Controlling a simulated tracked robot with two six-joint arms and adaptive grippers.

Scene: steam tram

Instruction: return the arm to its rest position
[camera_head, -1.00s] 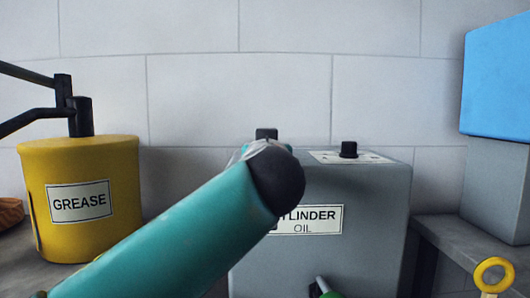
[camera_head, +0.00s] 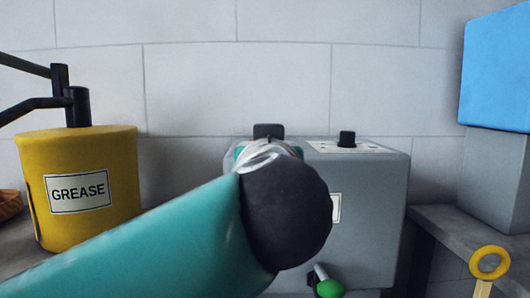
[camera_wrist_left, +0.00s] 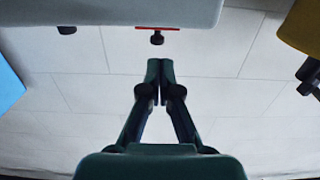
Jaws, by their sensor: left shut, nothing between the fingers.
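My left arm, teal with a round black joint, comes in from the lower left of the head view and reaches across the middle in front of the grey cylinder oil tank (camera_head: 375,200). It hides most of that tank's label. In the left wrist view my left gripper (camera_wrist_left: 160,68) is shut and empty, its two dark fingers together and pointing at the wall and tank side. In the head view the gripper cannot be made out clearly behind the arm. My right gripper is not in view.
A yellow grease can (camera_head: 90,220) with black pump rods stands at the left. A blue box (camera_head: 497,70) sits on a grey block (camera_head: 495,180) at the right. A green-knobbed tap (camera_head: 329,288) is low on the tank. A yellow ring (camera_head: 476,263) is at lower right. A tiled wall (camera_head: 235,85) closes the back.

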